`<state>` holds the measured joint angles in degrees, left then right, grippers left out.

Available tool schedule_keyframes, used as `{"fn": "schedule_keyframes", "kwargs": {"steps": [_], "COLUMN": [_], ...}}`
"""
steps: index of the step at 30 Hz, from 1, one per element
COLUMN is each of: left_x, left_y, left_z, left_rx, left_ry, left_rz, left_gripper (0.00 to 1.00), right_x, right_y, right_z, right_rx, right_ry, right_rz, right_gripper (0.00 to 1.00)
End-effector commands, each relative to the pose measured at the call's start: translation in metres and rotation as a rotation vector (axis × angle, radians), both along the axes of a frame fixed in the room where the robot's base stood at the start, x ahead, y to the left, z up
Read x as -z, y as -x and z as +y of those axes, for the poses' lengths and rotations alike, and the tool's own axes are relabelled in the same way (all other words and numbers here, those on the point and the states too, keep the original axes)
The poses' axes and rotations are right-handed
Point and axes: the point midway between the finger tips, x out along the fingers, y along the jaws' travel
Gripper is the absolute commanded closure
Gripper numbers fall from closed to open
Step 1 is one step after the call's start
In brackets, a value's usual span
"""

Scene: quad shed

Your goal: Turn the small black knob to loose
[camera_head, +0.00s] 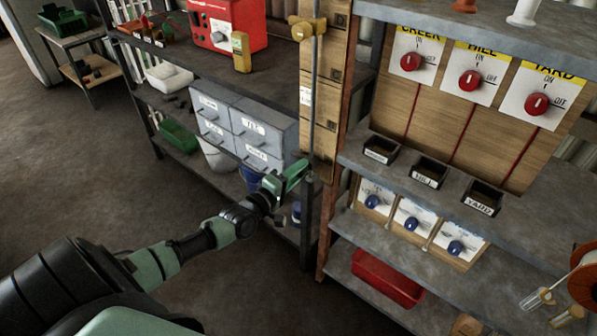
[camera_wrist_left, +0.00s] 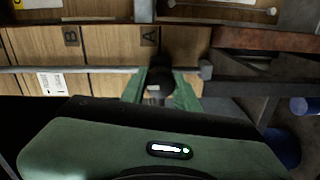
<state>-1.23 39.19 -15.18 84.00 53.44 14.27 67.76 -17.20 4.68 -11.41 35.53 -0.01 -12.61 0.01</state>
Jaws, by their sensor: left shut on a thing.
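The small black knob (camera_wrist_left: 159,74) shows in the left wrist view, between the two green fingers of my left gripper (camera_wrist_left: 160,92). The gripper is shut on it. The knob sits in front of a wooden board, by a long metal rod (camera_wrist_left: 90,70). In the head view my left gripper (camera_head: 295,173) is at the lower part of the upright wooden board (camera_head: 320,137), beside the rod (camera_head: 313,85). The knob is hidden there by the gripper. I cannot read any loose or tight mark on it. My right gripper is not in view.
A shelf with grey drawers (camera_head: 248,128) and a red box (camera_head: 228,22) stands left of the board. On the right, a shelf carries red dials (camera_head: 470,80), blue dials (camera_head: 413,223) and small black trays (camera_head: 430,172). The floor (camera_head: 110,190) at left is clear.

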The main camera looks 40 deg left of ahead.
Motion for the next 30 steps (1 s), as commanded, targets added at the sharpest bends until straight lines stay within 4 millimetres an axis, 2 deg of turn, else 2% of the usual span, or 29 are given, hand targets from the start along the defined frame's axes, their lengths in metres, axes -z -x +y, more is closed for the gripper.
{"fn": "schedule_keyframes", "kwargs": {"steps": [5, 6, 7, 8, 19, 30], "left_x": [0.000, 0.000, 0.000, 0.000, 0.001, 0.000], "left_y": [0.000, 0.000, 0.000, 0.000, 0.005, 0.063], "left_z": [0.000, 0.000, 0.000, 0.000, 0.001, 0.005], "left_rx": [0.000, 0.000, -0.001, 0.000, 0.000, 0.000], "left_ry": [0.002, 0.002, 0.002, 0.002, 0.000, 0.000], "left_rz": [0.001, 0.001, 0.001, 0.001, 0.002, 0.003], "left_gripper": [1.00, 0.59, 0.50, 0.48, 0.48, 0.48], "right_x": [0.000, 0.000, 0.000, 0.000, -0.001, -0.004], "right_y": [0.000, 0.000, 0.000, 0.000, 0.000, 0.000], "right_z": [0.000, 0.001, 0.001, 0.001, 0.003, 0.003], "right_rx": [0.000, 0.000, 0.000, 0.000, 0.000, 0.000], "right_ry": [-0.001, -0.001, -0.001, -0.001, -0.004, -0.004], "right_rz": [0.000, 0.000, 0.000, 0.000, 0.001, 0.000], "right_gripper": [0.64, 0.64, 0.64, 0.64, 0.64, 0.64]}}
